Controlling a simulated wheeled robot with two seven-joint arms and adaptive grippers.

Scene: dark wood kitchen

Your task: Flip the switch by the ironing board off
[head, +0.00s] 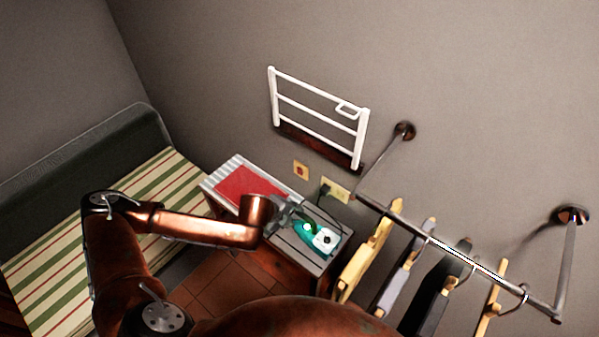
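A small cream wall plate with a red centre (301,170) is on the wall just above the board; it looks like the switch, and its position is too small to read. The ironing surface with a grey striped top (222,174) stands against the wall and carries a red cloth (247,187). My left gripper (288,212) reaches in from the left over this surface, below the plate and apart from it. Its fingers are small and blend into the background, so their opening is unclear. My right gripper is out of view.
A teal and white iron (322,240) rests beside my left gripper. A yellowish outlet (335,189) holds a dark plug. A white rack (318,117) hangs above. A metal rail (440,243) with several hangers juts out at right. A striped bench (110,220) stands left.

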